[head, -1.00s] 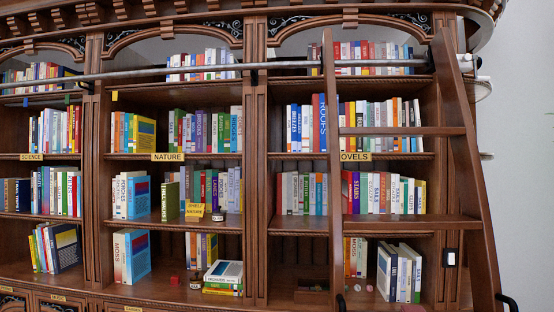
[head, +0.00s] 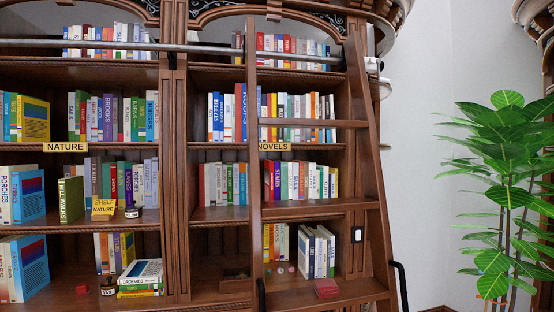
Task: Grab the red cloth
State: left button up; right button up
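A red, folded-looking item that appears to be the red cloth (head: 327,288) lies low on the right side of the head view. It seems to rest on the lowest visible step of the wooden ladder (head: 363,150), between the two rails. The ladder leans against the bookcase. Neither of my grippers shows in the head view.
The bookcase (head: 175,200) fills the left and middle with several rows of books. A metal rail (head: 100,44) crosses it near the top. A small red block (head: 82,289) sits on the lower left shelf. A leafy plant (head: 500,180) stands at the right.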

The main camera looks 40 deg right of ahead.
aim_at(324, 289)
jog(key=z, duration=1.7)
